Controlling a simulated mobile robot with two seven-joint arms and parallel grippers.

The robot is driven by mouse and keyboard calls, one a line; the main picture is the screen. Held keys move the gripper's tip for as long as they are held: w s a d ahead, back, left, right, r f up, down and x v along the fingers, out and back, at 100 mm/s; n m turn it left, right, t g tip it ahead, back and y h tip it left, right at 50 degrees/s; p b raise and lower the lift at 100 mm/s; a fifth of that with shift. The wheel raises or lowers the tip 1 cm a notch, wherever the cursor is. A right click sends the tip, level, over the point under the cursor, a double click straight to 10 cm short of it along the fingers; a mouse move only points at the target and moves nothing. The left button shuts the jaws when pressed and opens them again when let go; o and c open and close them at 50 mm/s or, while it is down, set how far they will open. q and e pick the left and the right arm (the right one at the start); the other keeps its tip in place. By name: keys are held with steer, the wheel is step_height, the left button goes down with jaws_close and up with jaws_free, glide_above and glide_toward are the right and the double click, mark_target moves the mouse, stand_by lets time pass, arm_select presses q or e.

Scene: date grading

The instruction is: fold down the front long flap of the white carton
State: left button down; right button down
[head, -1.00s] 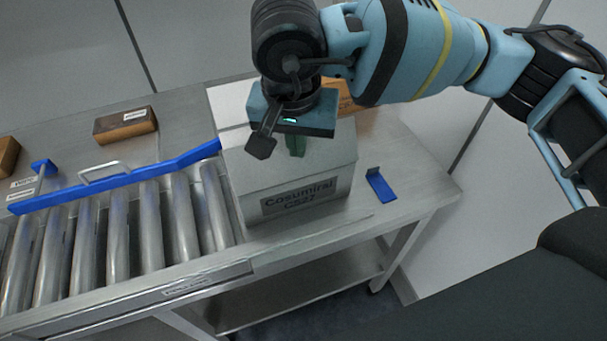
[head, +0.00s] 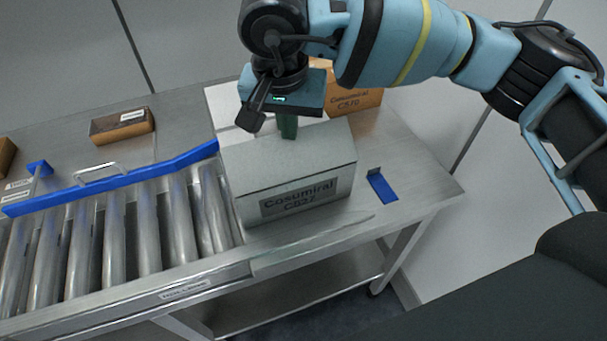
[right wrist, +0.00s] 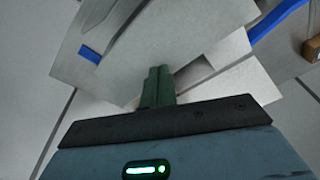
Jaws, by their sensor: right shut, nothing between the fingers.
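The white carton (head: 240,208), labelled Cosumiral CS27, stands at the end of the rollers in the head view. Its front long flap (head: 265,155) lies over the top, close to level; I cannot tell whether it is fully flat. The flap also shows as a broad pale panel in the right wrist view (right wrist: 150,45), with a dark gap beside it. My right gripper (head: 288,132) is shut and empty, its green fingertips at the flap's far edge. Contact is unclear. The fingers also show in the right wrist view (right wrist: 158,82). My left gripper is out of view.
A brown carton (head: 355,98) stands behind the white one. A blue rail (head: 120,178) runs along the rollers (head: 150,230) at left, with a small brown box (head: 122,125) beyond. A blue piece (head: 382,186) lies on the table at right. The table's front edge is near.

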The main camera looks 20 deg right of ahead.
mark_target(289, 145)
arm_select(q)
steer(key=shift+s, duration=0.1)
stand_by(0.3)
